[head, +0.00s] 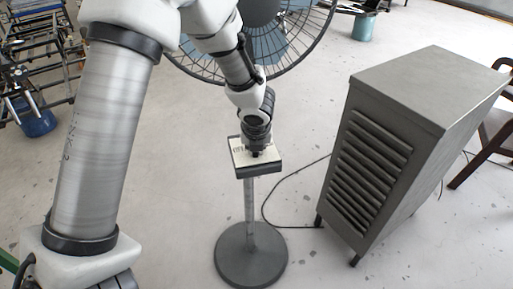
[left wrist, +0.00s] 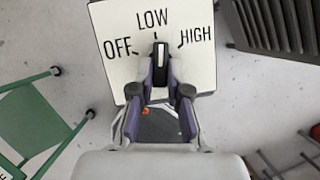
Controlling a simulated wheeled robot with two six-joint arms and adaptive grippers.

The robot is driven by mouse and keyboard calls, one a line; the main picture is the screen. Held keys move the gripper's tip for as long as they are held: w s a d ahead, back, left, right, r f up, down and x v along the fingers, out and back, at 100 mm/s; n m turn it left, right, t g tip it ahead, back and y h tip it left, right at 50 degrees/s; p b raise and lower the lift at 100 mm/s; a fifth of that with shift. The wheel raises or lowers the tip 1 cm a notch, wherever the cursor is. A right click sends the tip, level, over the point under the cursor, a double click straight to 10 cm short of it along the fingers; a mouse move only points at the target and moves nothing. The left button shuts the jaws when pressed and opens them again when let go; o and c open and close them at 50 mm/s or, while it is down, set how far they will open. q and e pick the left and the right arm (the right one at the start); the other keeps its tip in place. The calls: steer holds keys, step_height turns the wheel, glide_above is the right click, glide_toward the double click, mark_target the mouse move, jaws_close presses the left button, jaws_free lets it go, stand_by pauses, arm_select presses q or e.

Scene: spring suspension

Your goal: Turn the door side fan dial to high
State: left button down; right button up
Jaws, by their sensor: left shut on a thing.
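The fan dial panel (head: 241,155) is a pale plate on a dark box, on a thin post with a round grey base (head: 251,255). In the left wrist view the plate (left wrist: 118,62) reads OFF at left, LOW at top and HIGH at right. A dark dial knob (left wrist: 162,52) with a pale mark stands at its middle, below LOW; its pointer seems to be near LOW. My left gripper (head: 257,148) comes down onto the panel from above. In the left wrist view my left gripper (left wrist: 161,70) is shut on the knob, partly hiding it. My right gripper is not in view.
A large caged fan (head: 300,40) stands behind the panel. A grey louvred cabinet (head: 405,110) is close on the right, with a black cable (head: 275,222) on the floor beside it. A chair (head: 490,135) is at far right. Metal frames (head: 40,65) are at upper left.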

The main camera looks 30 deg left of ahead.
arm_select(q)
steer(key=m, duration=0.1)
steer(key=m+h, duration=0.1)
steer(key=shift+s+a+m+t, duration=0.1)
steer(key=shift+s+m+t, duration=0.1)
steer(key=shift+m+t, duration=0.15)
steer(key=shift+a+m+h+p, duration=0.1)
steer(key=shift+m+h+p, duration=0.2)
steer(key=shift+m+p, duration=0.45)
steer(key=m+p, duration=0.1)
steer(key=m+h+p, duration=0.1)
steer(key=m, duration=0.2)
steer(key=shift+a+r+p, duration=0.15)
steer(key=shift+a+p, duration=0.1)
steer(key=shift+p, duration=0.15)
steer(key=shift+m+h+p, duration=0.5)
steer(key=shift+m+p, duration=0.05)
steer(key=shift+m, duration=0.15)
steer(key=shift+f, duration=0.2)
steer(key=c, duration=1.1)
jaws_free()
steer(key=shift+a, duration=0.1)
steer(key=shift+c, duration=0.2)
steer(key=shift+s+r, duration=0.1)
